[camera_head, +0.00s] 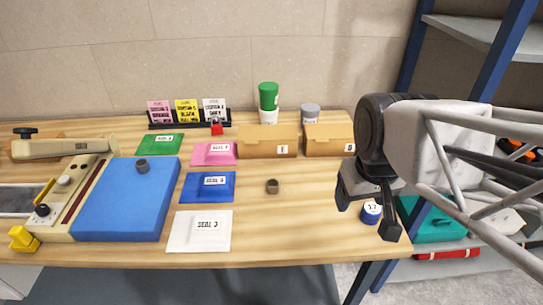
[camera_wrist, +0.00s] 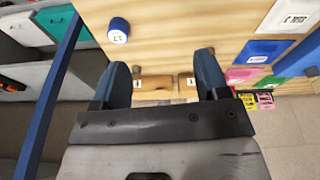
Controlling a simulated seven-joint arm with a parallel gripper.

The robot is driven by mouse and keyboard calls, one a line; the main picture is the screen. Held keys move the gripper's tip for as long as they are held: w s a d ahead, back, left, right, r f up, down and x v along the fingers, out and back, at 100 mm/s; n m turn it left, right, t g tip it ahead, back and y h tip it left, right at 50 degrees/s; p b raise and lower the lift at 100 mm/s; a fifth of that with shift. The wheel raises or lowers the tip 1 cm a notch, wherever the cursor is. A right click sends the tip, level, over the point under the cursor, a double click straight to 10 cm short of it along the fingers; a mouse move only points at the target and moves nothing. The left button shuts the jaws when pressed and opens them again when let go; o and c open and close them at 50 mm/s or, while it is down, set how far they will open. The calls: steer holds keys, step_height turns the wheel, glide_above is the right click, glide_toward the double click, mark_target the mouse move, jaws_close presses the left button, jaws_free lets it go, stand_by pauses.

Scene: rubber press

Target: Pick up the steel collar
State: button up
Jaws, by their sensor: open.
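A grey-brown one (camera_head: 272,186) sits on the bare wood at the middle of the table, and a dark grey one (camera_head: 142,165) sits on the blue pad (camera_head: 120,205) at the left. I cannot tell for sure which is the steel collar. My gripper (camera_head: 367,208) is open and empty above the table's right end, well right of both rings. In the wrist view its two fingers (camera_wrist: 164,82) stand apart with nothing between them. A small ring also shows there (camera_wrist: 197,42), beyond the fingers.
A blue-sided tub (camera_head: 371,213) stands close to my gripper. Cardboard boxes (camera_head: 267,142), a green-capped bottle (camera_head: 268,98) and a grey-lidded jar (camera_head: 310,113) stand at the back. Coloured cards (camera_head: 207,187) lie left of centre. A shelf rack (camera_head: 493,62) rises at the right.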

steer(key=w+a+f+n+g, duration=0.1)
steer(key=w+a+f+n, duration=0.15)
steer(key=w+n, duration=0.35)
steer(key=w+a+f+n, duration=0.2)
steer(key=w+a+n, duration=0.25)
steer(key=w, duration=0.35)
steer(key=n+g, duration=0.1)
steer(key=n, duration=0.9)
glide_toward(273, 184)
steer(key=s, duration=0.1)
steer(key=shift+a+f, duration=0.1)
steer(key=shift+f, duration=0.1)
steer(key=shift+s+f, duration=0.1)
steer(key=shift+f, duration=1.2)
steer(key=shift+f, duration=0.1)
steer(key=shift+s+f, duration=0.1)
steer(key=shift+f, duration=2.4)
steer(key=shift+c, duration=0.3)
